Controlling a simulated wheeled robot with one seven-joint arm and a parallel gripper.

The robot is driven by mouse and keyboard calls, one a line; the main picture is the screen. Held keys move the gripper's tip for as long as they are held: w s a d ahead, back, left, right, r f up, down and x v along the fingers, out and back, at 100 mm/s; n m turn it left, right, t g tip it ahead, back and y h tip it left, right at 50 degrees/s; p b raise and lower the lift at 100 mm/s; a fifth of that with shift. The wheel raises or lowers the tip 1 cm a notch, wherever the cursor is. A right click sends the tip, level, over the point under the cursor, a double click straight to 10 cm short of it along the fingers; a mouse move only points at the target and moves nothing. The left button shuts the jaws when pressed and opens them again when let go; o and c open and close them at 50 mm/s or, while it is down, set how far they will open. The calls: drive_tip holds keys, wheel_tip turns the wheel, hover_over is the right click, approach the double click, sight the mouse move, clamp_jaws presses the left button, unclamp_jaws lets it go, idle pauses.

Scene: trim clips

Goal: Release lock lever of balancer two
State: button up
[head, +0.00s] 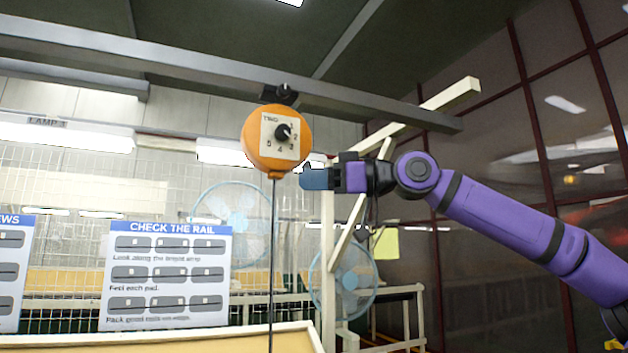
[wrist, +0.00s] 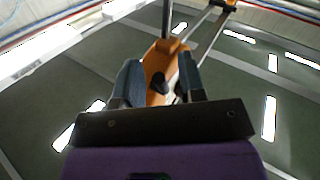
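Balancer two (head: 262,150) is a round orange unit marked "TWO", hung under the overhead rail. Its pale face plate carries a black knob (head: 282,132) and a ring of numbers. My gripper (head: 306,178) is just right of the balancer's lower edge, fingers pointing left. In the wrist view, the fingers (wrist: 158,78) stand apart on both sides of the orange body (wrist: 158,58). A small black part (wrist: 157,86) shows between them, apparently ungripped; I cannot tell if it is the lock lever. The head view does not clearly show the lever.
A grey overhead rail (head: 190,68) runs above the balancer. A dark cable (head: 272,265) hangs straight down from it. A cream post and braces (head: 328,255) stand behind my gripper. Blue fans (head: 232,225) and a "CHECK THE RAIL" board (head: 165,275) are farther back.

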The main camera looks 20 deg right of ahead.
clamp_jaws()
drive_tip(key=shift+a+f+m+t+y, duration=0.1)
drive_tip(key=shift+a+m+t+y, duration=0.15)
drive_tip(key=shift+m+t+y, duration=0.35)
drive_tip(key=shift+a+f+m+t+y, duration=0.1)
drive_tip(key=shift+a+m+t+y, duration=0.1)
drive_tip(key=shift+m+t+y, duration=0.4)
